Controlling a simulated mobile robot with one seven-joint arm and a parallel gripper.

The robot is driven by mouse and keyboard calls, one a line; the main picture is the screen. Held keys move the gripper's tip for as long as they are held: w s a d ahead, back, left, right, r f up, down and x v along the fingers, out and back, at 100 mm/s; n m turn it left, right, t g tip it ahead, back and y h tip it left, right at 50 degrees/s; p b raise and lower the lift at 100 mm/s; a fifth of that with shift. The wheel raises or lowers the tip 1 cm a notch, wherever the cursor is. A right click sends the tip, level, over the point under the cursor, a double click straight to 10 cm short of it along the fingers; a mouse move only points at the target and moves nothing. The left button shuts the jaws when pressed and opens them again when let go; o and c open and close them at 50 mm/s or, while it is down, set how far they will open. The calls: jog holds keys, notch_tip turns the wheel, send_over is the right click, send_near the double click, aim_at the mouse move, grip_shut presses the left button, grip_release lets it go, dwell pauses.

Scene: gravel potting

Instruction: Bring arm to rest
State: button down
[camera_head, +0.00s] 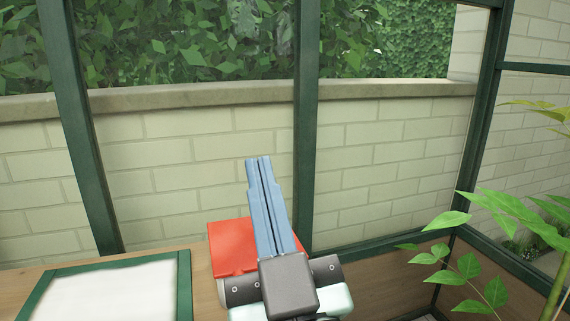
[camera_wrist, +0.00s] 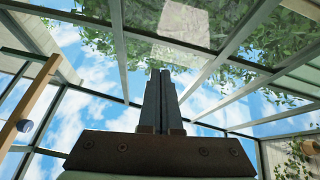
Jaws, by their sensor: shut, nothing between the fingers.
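My gripper (camera_head: 258,160) has long blue-grey fingers, pressed together with nothing between them. In the head view it points up and slightly left, in front of the brick wall and a green window post. In the wrist view the gripper (camera_wrist: 160,73) is also shut and empty, pointing up toward the glass roof and sky. My arm below the gripper is mostly out of the frame.
A red object (camera_head: 230,245) stands just behind and left of my gripper, partly hidden by it. A green-framed tray with white contents (camera_head: 28,300) lies on the wooden bench (camera_head: 25,274) at left. A leafy plant (camera_head: 470,265) stands at right. Green window frames (camera_head: 305,120) stand behind.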

jog(key=s+d+r+m+t+h+p, duration=0.1)
jog(key=s+r+m+t+h+p, duration=0.1)
jog(key=r+p, duration=2.1)
jog(key=s+d+r+m+t+h+p, duration=0.1)
jog(key=s+r+m+t+h+p, duration=0.1)
jog(key=r+p, duration=2.1)
notch_tip(320, 180, up, 16)
jog(key=shift+s+r+h, duration=0.2)
jog(key=shift+s+h, duration=0.45)
jog(key=shift+h, duration=0.45)
